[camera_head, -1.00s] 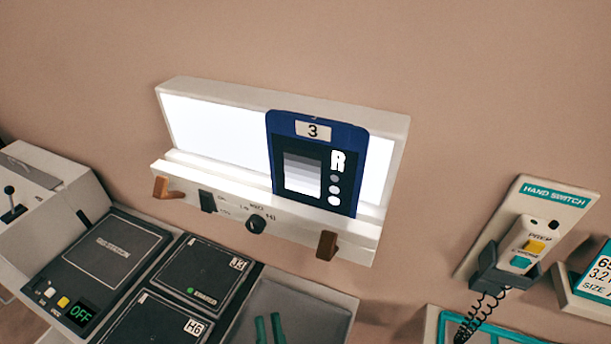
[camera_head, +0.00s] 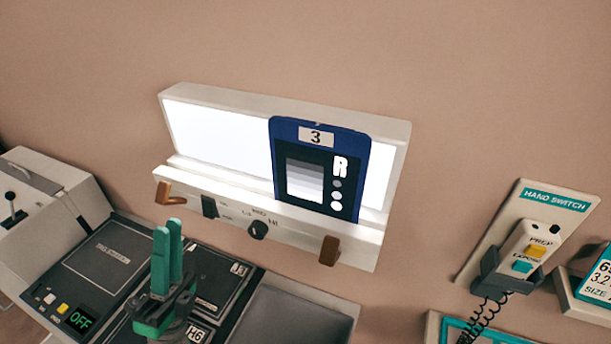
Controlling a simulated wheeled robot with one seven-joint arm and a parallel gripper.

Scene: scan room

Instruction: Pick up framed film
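The framed film (camera_head: 318,168) has a dark blue frame with a "3" label on top, a white R, a grey step patch and round dots. It stands upright on the ledge of the lit light box (camera_head: 210,132), right of its middle. My gripper (camera_head: 168,238) has green fingers pointing up, in front of and below the light box's left part. It is apart from the film, lower and to its left. The two fingers stand close together with a thin dark gap between them, and nothing shows between them.
Dark panels marked H6 (camera_head: 197,332) lie under my gripper, beside a console reading OFF (camera_head: 80,320). Brown hooks (camera_head: 330,250) and a knob (camera_head: 258,230) stick out from the light box front. A hand switch (camera_head: 528,250) with a coiled cord hangs at right.

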